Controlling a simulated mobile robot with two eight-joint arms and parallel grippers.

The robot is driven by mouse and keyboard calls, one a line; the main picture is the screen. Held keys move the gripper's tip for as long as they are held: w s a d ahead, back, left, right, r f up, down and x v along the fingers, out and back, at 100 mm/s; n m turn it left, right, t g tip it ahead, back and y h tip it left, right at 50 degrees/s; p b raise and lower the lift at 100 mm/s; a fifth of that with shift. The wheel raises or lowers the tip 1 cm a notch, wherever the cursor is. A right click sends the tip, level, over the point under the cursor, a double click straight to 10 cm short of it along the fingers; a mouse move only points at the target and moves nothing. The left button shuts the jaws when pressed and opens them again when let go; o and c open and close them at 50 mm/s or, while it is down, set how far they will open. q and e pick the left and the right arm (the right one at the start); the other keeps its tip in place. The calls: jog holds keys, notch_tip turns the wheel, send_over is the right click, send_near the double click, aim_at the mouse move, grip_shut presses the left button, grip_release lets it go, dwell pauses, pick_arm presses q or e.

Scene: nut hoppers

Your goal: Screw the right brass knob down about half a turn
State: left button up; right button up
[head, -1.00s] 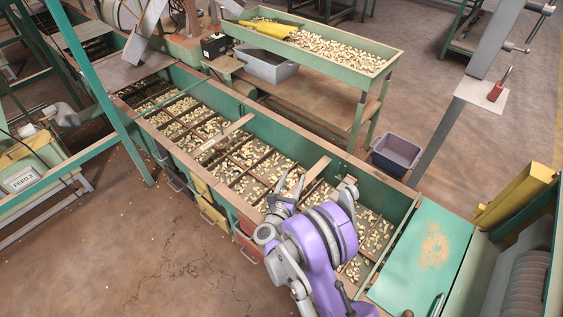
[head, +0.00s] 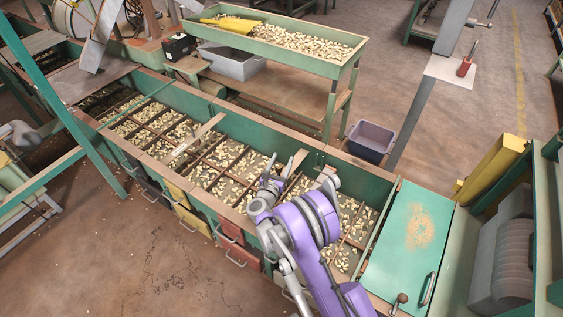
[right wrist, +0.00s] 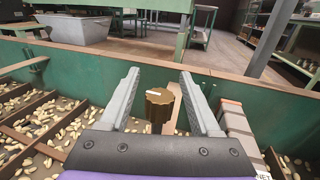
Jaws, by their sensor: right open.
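The brass knob (right wrist: 160,103) shows in the right wrist view as a short, ribbed brown-gold cylinder with a pale mark on its side. It appears between the two fingers of my right gripper (right wrist: 160,76), a little beyond them, and I see no finger touching it. The gripper is open and empty. In the head view my right gripper (head: 277,168) is over the nut hopper (head: 233,124), near its far wall. I cannot make out the knob in the head view. My left gripper is not in view.
Dividers split the hopper into compartments of nuts. A wooden slat (head: 299,158) stands close to the gripper; another slat (head: 211,126) lies farther left. A green lid (head: 410,232) covers the right end.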

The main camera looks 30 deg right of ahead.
grip_shut()
dwell(0.4)
jog(key=shift+m+g+h, duration=0.3)
jog(key=shift+g, duration=0.1)
jog(key=m+g+h, duration=0.1)
jog(key=g, duration=0.1)
jog(key=m+g+h, duration=0.1)
jog(key=m+g, duration=0.1)
jog(key=g, duration=0.1)
jog(key=s+m+g+h, duration=0.1)
jog(key=m+g+h, duration=0.1)
jog(key=shift+s+d, duration=0.1)
jog(key=shift+d, duration=0.3)
jog(key=m+g, duration=0.2)
jog(key=g, duration=0.1)
jog(key=s+m+g, duration=0.1)
jog(key=m+g, duration=0.1)
jog(key=g, duration=0.1)
jog(key=shift+d+h, duration=0.1)
jog(key=shift+h, duration=0.2)
jog(key=shift+s+m+g, duration=0.2)
jog(key=shift+m+g, duration=0.3)
jog(key=shift+g, duration=0.25)
jog(key=shift+s+m+g, duration=0.15)
jog(key=shift+m+g, duration=0.35)
jog(key=shift+g, duration=0.25)
jog(key=shift+s+m+g+y, duration=0.15)
jog(key=shift+m+g+y, duration=0.25)
jog(key=shift+g, duration=0.2)
grip_release()
